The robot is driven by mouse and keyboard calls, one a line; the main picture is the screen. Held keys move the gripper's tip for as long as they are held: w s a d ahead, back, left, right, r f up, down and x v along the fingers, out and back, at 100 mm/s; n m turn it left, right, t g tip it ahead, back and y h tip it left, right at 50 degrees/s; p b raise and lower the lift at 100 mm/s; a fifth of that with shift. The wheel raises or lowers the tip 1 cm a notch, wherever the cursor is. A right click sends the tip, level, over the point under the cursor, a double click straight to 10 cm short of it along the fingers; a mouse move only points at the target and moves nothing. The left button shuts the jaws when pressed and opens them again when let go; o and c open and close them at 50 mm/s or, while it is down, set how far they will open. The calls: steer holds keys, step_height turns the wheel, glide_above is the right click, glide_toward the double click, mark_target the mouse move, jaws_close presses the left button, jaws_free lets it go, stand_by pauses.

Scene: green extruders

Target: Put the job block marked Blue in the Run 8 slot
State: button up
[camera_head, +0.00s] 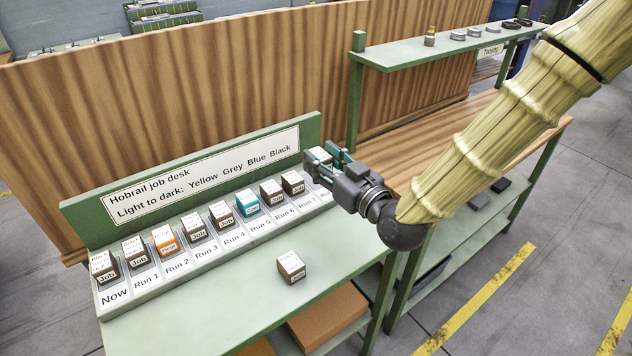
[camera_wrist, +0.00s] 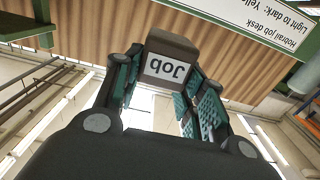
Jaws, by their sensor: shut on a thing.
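My gripper (camera_head: 328,158) is shut on a brown job block (camera_head: 316,157) with a pale top. In the wrist view the held block (camera_wrist: 172,58) sits between the teal finger pads, its "Job" label upside down. Its colour word cannot be read. The gripper is at the right end of the slot rack (camera_head: 140,298), past Run 7.
Blocks fill the slots from Now to Run 7, including an orange Purge block (camera_head: 166,241) at Run 2 and a teal block (camera_head: 247,203) at Run 5. A sign board (camera_head: 200,175) rises behind the rack. A tooling shelf (camera_head: 420,50) stands right.

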steer(key=shift+s+a+f+b, duration=0.1)
steer(key=shift+f+b, duration=0.2)
steer(key=shift+f, duration=0.25)
step_height(320, 180, down, 7)
steer(key=b, duration=0.7)
steer(key=shift+w+a+f+p, duration=0.15)
steer(key=shift+w+f+p, duration=0.8)
steer(key=shift+w, duration=1.8)
steer(key=shift+w+a+f+p, duration=0.1)
steer(key=shift+w+f+p, duration=0.85)
steer(key=shift+w, duration=1.85)
steer(key=shift+w+a+f+p, duration=0.15)
steer(key=shift+w+f+p, duration=0.75)
steer(key=shift+w, duration=1.85)
steer(key=shift+r, duration=0.2)
steer(key=shift+f+b, duration=0.4)
steer(key=shift+f, duration=0.25)
